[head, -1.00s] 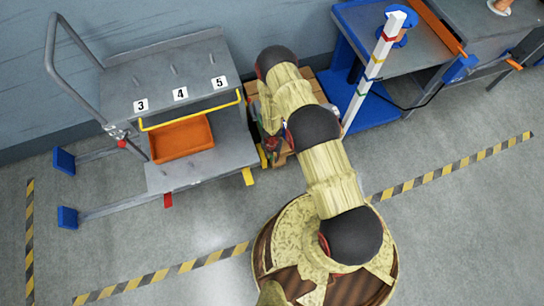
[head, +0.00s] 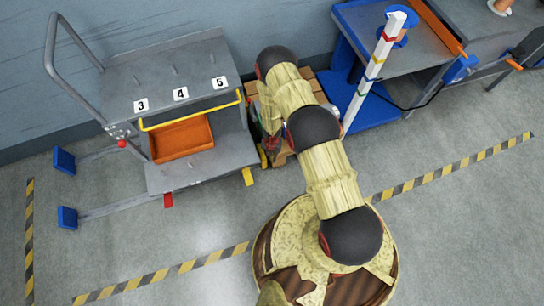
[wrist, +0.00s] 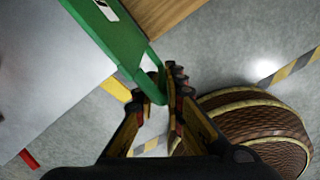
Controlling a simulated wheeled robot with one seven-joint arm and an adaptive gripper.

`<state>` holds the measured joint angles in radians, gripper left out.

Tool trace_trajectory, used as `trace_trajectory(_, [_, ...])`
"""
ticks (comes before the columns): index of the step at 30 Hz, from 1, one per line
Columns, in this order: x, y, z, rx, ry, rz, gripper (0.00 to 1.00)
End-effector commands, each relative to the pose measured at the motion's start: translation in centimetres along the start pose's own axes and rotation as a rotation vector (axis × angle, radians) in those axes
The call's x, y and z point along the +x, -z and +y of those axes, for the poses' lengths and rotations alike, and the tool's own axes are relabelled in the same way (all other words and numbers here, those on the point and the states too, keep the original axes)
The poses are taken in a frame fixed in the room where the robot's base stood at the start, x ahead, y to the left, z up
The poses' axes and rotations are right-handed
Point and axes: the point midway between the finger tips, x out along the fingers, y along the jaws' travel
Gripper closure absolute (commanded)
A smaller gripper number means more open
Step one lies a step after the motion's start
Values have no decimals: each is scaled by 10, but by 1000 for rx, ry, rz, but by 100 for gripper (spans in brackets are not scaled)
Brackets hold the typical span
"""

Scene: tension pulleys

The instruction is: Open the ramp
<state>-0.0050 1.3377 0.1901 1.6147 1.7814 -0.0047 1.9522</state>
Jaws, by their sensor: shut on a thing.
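My gripper (wrist: 163,88) is shut on the end of a green bar (wrist: 108,38) in the wrist view. The bar carries a white label and ends in a narrow loop between my fingertips. It runs along the edge of a flat grey surface (wrist: 50,65). In the head view my arm mostly hides the gripper and the green bar, beside the right side of a grey cart (head: 160,85). I cannot tell which part is the ramp.
The cart has shelves labelled 3, 4, 5, a yellow bar (head: 190,112) and an orange bin (head: 182,140). A wooden pallet (head: 310,84) lies behind my arm. A blue bench (head: 350,60) with a white striped post (head: 375,70) stands right. The front floor is clear.

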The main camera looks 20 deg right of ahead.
Motion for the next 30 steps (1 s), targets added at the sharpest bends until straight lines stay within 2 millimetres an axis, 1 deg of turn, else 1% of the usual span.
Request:
trace_trajectory(1, [0,1,-5,6,8,2,100])
trace_trajectory(30, [2,11,-7,4,50,-21,100])
